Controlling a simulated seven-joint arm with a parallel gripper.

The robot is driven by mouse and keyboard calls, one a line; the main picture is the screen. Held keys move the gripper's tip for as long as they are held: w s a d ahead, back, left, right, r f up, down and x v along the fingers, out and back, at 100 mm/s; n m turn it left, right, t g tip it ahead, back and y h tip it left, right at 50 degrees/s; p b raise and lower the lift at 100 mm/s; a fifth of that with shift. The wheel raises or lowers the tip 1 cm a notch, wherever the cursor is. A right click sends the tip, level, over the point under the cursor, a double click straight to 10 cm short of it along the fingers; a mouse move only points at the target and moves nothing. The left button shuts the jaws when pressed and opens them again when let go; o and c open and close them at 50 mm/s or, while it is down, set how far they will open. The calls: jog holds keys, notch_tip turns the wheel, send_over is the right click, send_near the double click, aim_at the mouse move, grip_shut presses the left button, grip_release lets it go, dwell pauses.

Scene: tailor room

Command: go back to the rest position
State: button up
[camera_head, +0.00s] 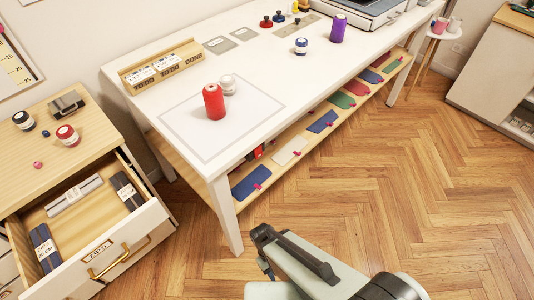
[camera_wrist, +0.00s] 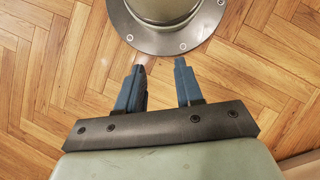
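My gripper (camera_wrist: 160,85) shows in the wrist view with its two blue-grey fingers apart and nothing between them. It hangs over the wooden floor (camera_wrist: 60,75), near the round grey base plate (camera_wrist: 178,42) of my own body. In the head view my arm shows at the bottom, clear of the white table (camera_head: 140,95) and of the open drawer (camera_head: 135,230). The fingertips are not visible in the head view.
A purple spool (camera_head: 338,28) stands farther back. The open drawer holds zip packets (camera_head: 75,193). The floor at the right (camera_head: 440,190) is clear.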

jog(key=d+f+m+g+y, duration=0.1)
jog(key=d+m, duration=0.5)
jog(key=d, duration=0.7)
jog(key=shift+s+d+f+m+g+y, duration=0.3)
jog(key=shift+s+f+g+y, duration=0.15)
jog(key=shift+y, duration=0.65)
jog(key=shift+w, duration=0.1)
